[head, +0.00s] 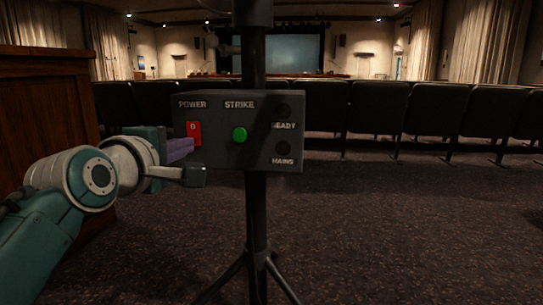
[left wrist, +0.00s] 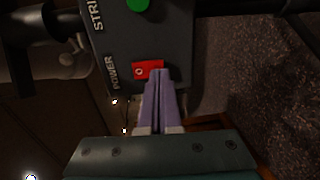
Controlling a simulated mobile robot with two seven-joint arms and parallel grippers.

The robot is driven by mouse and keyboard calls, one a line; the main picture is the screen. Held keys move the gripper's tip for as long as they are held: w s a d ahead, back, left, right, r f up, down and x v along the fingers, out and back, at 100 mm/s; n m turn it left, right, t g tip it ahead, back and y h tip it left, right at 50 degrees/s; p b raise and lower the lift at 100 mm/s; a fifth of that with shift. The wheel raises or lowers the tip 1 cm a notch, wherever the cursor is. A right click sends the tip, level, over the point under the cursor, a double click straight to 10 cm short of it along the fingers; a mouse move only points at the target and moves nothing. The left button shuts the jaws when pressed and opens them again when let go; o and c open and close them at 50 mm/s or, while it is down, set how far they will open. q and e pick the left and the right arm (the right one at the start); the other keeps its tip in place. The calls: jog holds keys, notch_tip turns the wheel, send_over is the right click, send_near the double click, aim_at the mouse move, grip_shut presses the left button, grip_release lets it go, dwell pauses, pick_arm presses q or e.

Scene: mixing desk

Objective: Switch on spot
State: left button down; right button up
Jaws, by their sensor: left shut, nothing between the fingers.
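A dark grey control box (head: 262,158) is fixed to a black stand. It carries a red rocker switch (head: 194,128) under the word POWER and a round green button (head: 239,134) under STRIKE. The READY lamp (head: 283,111) and the MAINS lamp (head: 282,148) are both dark. My left gripper (head: 190,146) is shut and empty, its purple fingertips at the lower part of the red switch. In the left wrist view, the shut fingertips (left wrist: 159,74) overlap the edge of the red switch (left wrist: 146,70), marked "0". I cannot tell whether they touch it. My right gripper is out of view.
The stand's pole (head: 257,215) runs down to spread tripod legs. A brown wooden cabinet (head: 45,95) stands at the left, close to my left arm. Rows of dark seats (head: 375,110) fill the back. The carpet (head: 400,235) at the right is clear.

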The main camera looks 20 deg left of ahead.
pick_arm(q)
jog(key=shift+w+a, duration=0.15)
jog(key=shift+w, duration=0.4)
jog(key=shift+f, duration=0.1)
jog(key=shift+w+b, duration=0.15)
jog(key=shift+b, duration=0.35)
